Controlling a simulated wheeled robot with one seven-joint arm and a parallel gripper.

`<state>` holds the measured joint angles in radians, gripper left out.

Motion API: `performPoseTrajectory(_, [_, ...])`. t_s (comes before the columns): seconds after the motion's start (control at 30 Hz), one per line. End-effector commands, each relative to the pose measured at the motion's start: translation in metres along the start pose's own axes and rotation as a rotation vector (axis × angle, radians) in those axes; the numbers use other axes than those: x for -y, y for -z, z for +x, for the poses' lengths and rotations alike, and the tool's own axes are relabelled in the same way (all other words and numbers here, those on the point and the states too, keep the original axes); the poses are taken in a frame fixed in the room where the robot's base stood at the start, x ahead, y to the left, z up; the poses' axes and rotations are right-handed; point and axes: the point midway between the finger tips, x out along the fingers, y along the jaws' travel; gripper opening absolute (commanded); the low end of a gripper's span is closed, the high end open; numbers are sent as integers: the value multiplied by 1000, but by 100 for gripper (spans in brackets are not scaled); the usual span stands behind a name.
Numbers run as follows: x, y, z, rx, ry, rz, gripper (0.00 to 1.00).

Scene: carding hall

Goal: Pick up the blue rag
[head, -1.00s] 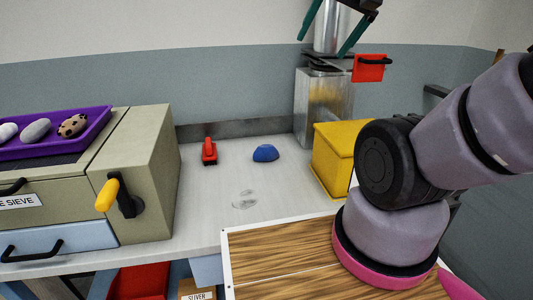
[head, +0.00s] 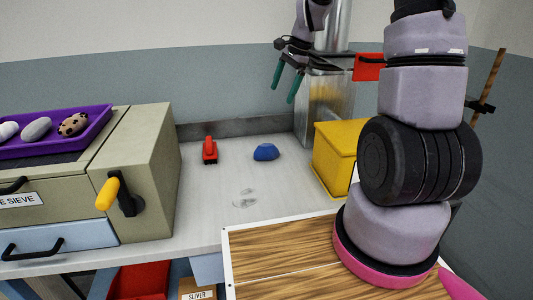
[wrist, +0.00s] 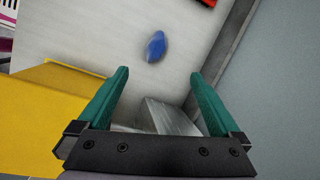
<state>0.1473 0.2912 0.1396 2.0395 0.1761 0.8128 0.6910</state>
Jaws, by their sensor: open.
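The blue rag (head: 265,152) is a small rounded bundle lying on the pale bench top, left of the yellow box. In the wrist view the rag (wrist: 156,46) lies beyond my fingertips, roughly in line with the gap between them. My gripper (head: 283,93) has green fingers, and it hangs in the air above and behind the rag, near the metal duct. The gripper also shows in the wrist view (wrist: 158,72), with its fingers wide apart and nothing between them. It is not touching the rag.
A yellow box (head: 335,158) stands right of the rag, by a metal duct (head: 318,100). A red-and-black tool (head: 210,151) lies to the left. A beige machine (head: 150,170) bears a purple tray (head: 98,131). The bench in front of the rag is clear except for a faint smear (head: 244,197).

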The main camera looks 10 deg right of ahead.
Motion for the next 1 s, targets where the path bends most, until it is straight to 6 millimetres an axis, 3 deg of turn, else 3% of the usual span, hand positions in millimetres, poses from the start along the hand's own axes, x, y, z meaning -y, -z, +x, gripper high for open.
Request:
performPoseTrajectory(0.03, [4, 10, 26, 25, -25, 59, 100])
performPoseTrajectory(0.1, [8, 20, 56, 55, -51, 142, 100])
performPoseTrajectory(0.2, [11, 32, 97, 90, -85, 249, 100])
performPoseTrajectory(0.3, [12, 39, 124, 113, -106, 323, 100])
performPoseTrajectory(0.8, [6, 39, 192, 136, -132, 399, 100])
performPoseTrajectory(1.0, [4, 36, 207, 135, -130, 398, 100])
